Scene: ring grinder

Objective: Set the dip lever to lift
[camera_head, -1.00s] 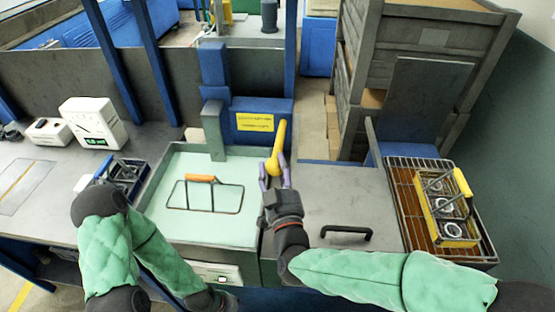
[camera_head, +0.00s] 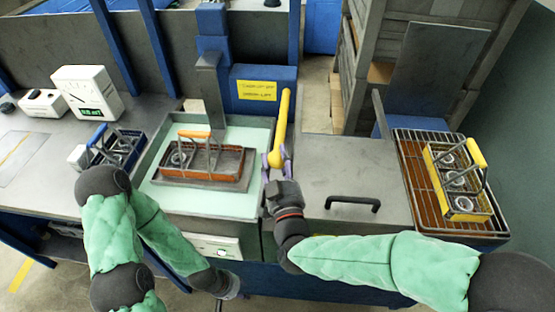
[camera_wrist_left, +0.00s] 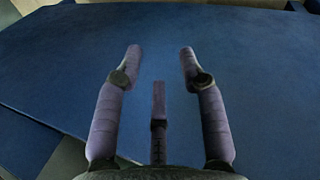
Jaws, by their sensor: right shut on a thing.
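The yellow dip lever (camera_head: 284,115) stands close to upright at the right edge of the bath (camera_head: 258,150), its top up beside the yellow label. My right gripper (camera_head: 276,162) is shut on the lever near its lower end. A brown tray carrier (camera_head: 240,183) with an orange handle shows at the bath's surface, with ring-like parts in it. My left gripper (camera_wrist_left: 160,52) is open and empty over a plain blue surface in the left wrist view; its fingers are hard to make out in the head view.
A yellow carrier (camera_head: 457,204) stands on a wire rack (camera_head: 415,190) at the right. A blue carrier (camera_head: 118,150) and a white gauge box (camera_head: 88,93) are on the left bench. A grey lid with a black handle (camera_head: 353,202) lies right of the bath.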

